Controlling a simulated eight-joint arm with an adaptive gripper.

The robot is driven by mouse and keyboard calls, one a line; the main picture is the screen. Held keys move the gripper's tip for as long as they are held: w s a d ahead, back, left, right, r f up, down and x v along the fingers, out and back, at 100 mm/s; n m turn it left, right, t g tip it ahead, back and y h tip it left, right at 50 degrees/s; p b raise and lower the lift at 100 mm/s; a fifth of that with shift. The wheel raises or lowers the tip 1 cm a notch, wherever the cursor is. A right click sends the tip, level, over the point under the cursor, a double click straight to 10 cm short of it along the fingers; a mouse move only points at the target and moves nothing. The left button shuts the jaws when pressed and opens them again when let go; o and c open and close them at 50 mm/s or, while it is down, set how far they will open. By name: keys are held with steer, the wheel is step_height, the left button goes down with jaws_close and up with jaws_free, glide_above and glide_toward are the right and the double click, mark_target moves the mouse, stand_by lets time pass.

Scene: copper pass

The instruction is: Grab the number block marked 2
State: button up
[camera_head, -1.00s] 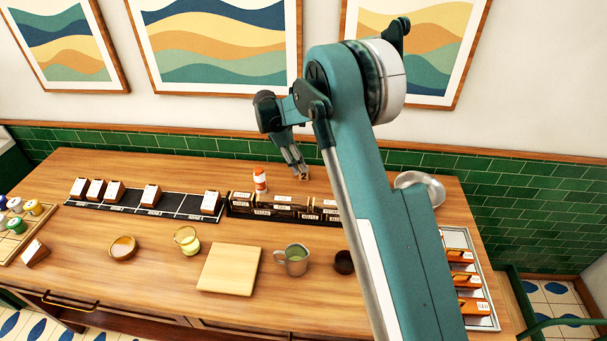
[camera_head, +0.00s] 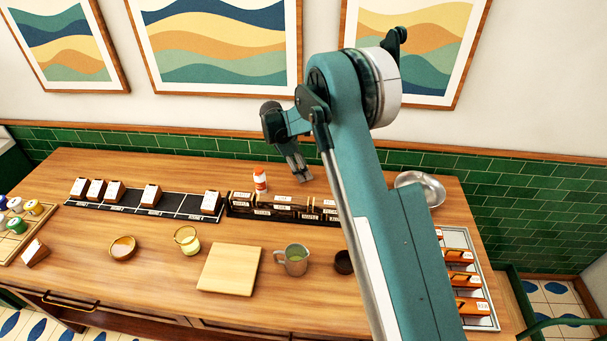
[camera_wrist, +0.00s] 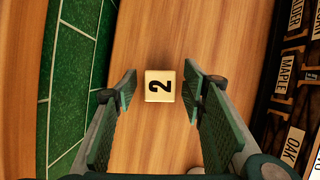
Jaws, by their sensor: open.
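The number block marked 2 (camera_wrist: 160,86) is a small pale cube with a black 2 on its top face. In the wrist view it lies on the wooden counter between the two green fingers of my gripper (camera_wrist: 163,88), with a gap on each side. My gripper is open and empty. In the head view my gripper (camera_head: 301,176) points down near the back of the counter. The block is hidden behind the fingers there.
The green tiled wall (camera_wrist: 72,75) is close on one side. A dark rack with wood-name labels (camera_wrist: 288,80) is on the other. A white and red bottle (camera_head: 260,181) and metal bowl (camera_head: 420,188) stand nearby. A cup (camera_head: 293,260) and board (camera_head: 229,270) are in front.

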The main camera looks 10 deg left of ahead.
steer(key=shift+c, duration=0.5)
steer(key=c, duration=0.8)
steer(key=shift+c, duration=0.2)
steer(key=shift+r, duration=0.1)
steer(key=shift+r, duration=4.95)
